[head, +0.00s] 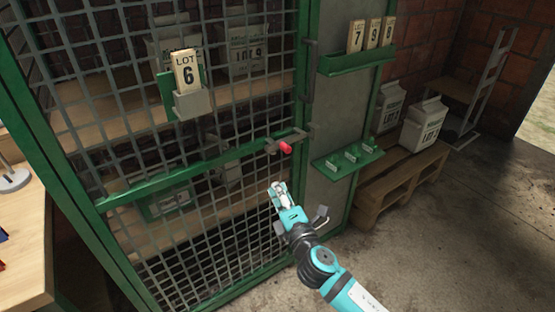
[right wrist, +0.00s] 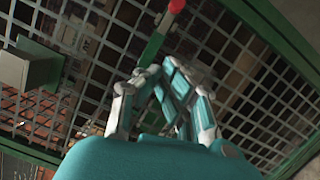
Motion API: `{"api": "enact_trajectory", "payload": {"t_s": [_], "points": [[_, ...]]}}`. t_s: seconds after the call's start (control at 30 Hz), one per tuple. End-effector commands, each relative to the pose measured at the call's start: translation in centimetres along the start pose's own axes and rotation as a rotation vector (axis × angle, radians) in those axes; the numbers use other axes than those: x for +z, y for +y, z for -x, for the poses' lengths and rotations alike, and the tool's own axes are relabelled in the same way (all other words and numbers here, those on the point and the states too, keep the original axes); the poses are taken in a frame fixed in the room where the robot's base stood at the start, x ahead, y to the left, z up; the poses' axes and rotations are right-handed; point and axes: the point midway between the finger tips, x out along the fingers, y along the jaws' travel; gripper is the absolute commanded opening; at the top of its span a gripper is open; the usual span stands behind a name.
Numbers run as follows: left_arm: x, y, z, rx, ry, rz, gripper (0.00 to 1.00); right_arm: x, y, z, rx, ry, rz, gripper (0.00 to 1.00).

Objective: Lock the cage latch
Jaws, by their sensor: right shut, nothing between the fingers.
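The cage latch (head: 272,146) is a grey bar with a red knob (head: 285,148), at the right edge of the mesh cage door (head: 135,190), level with its green crossbar. The red knob also shows at the top edge of the right wrist view (right wrist: 176,6). My right gripper (head: 277,187) is shut and empty. It is just below the knob in the head view, apart from it, in front of the mesh. Its fingers (right wrist: 150,74) point toward the mesh in the right wrist view. I cannot tell whether the bolt sits in its keeper. My left gripper is not in view.
A holder with a lot 6 card (head: 187,72) hangs on the door. Right of it, a grey panel carries a green rack with cards (head: 355,62) and a lower green shelf (head: 346,162). A pallet (head: 400,182) bears white sacks. Open concrete floor lies at the lower right.

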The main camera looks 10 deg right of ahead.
Motion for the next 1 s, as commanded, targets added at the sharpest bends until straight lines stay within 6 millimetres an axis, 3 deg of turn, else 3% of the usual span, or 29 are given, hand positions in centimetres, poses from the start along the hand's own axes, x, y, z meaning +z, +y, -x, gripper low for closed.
{"api": "enact_trajectory", "payload": {"t_s": [0.17, 0.57, 0.73, 1.0], "points": [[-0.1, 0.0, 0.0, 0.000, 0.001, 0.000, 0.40, 0.0, 0.1, -2.0, 0.003, 0.000, -0.001, 0.00], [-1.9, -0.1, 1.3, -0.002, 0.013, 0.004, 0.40, -0.1, 0.0, -10.3, 0.001, -0.001, -0.002, 0.00], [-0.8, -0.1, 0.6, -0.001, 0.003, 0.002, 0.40, 2.8, 0.0, -10.6, -0.001, -0.001, 0.001, 0.00], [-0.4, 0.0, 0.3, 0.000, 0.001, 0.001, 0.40, 3.9, 0.0, -10.8, 0.000, 0.001, -0.002, 0.00]]}}
